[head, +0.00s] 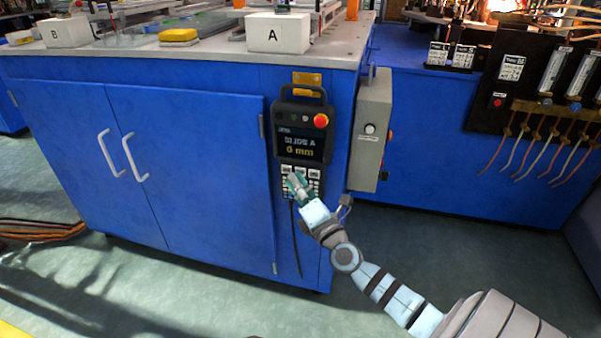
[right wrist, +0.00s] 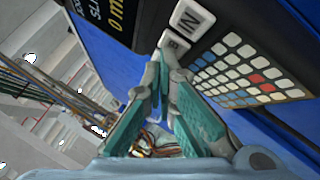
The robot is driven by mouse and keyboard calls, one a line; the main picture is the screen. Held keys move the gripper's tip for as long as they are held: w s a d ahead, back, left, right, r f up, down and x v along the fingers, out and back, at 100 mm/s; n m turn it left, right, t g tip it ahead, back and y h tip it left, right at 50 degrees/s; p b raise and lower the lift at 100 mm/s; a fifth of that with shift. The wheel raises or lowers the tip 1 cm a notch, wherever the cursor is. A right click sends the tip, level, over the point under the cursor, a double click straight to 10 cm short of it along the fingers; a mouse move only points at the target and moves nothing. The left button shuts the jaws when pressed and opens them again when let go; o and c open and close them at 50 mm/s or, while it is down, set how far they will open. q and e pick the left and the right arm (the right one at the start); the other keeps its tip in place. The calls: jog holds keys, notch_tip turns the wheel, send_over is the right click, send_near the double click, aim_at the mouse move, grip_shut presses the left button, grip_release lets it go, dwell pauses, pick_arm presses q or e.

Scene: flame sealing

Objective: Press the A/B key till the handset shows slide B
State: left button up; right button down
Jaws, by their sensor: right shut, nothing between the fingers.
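The handset (head: 302,130) hangs on the blue cabinet's right end, with a dark screen (head: 303,145) that reads "SLIDE A" and "0 mm". Its keypad (right wrist: 248,72) shows in the right wrist view, with white keys beside the screen's edge. One white key (right wrist: 190,18) reads "IN"; a key with a "B" on it (right wrist: 175,45) is partly hidden behind the fingertips. My right gripper (head: 293,179) is shut and empty, its tips at the upper keys of the handset; I cannot tell whether they touch. My left gripper is not in view.
A red stop button (head: 321,120) sits at the handset's upper right. A grey box (head: 371,130) is mounted just right of it. White blocks marked A (head: 277,34) and B (head: 64,32) stand on the cabinet top.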

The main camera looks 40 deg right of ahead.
jog(key=shift+w+d, duration=0.1)
jog(key=shift+d, duration=0.05)
dwell(0.5)
jog(key=shift+s+a, duration=0.5)
jog(key=shift+a, duration=0.25)
jog(key=shift+s+a+p, duration=0.4)
jog(key=shift+s+a, duration=0.35)
jog(key=shift+a, duration=0.3)
jog(key=shift+s+a+p, duration=0.35)
jog(key=shift+s+a, duration=0.35)
jog(key=shift+a, duration=0.3)
